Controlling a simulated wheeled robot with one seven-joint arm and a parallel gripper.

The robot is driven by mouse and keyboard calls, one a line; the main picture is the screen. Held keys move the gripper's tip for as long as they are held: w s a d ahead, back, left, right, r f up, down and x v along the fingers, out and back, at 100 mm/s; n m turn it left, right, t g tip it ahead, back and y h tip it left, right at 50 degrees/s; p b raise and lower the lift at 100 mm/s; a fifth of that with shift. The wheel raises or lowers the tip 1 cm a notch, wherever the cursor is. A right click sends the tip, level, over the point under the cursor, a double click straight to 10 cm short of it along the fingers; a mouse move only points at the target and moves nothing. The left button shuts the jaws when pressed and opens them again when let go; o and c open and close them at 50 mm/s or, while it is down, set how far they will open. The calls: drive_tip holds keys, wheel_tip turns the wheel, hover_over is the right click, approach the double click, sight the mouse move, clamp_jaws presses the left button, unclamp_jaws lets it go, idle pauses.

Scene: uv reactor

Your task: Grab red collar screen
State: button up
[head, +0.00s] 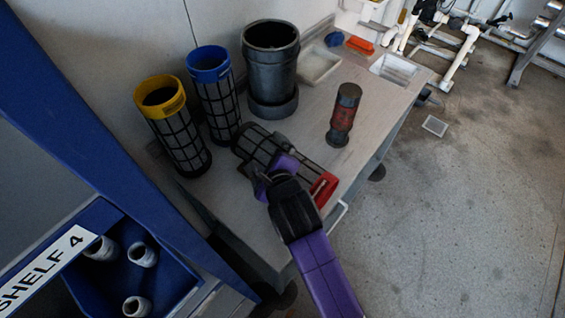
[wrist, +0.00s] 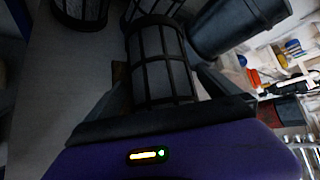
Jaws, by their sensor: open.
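The red collar screen (head: 257,146) lies on its side on the bench, a dark mesh cylinder with its red collar (head: 324,188) toward the bench's front edge. My gripper (head: 272,168) is over the screen's middle and hides part of it. In the wrist view the dark ribbed body of the screen (wrist: 160,52) runs away between the open fingers of my gripper (wrist: 158,92). The collar is out of the wrist view. I cannot tell whether the fingers touch the screen.
A yellow-collared screen (head: 178,130), a blue-collared screen (head: 212,95) and a dark canister (head: 271,70) stand behind on the bench (head: 322,118). A red and black cylinder (head: 343,115) stands to the right. A blue shelf (head: 95,130) is at left.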

drive_tip(key=c, duration=1.4)
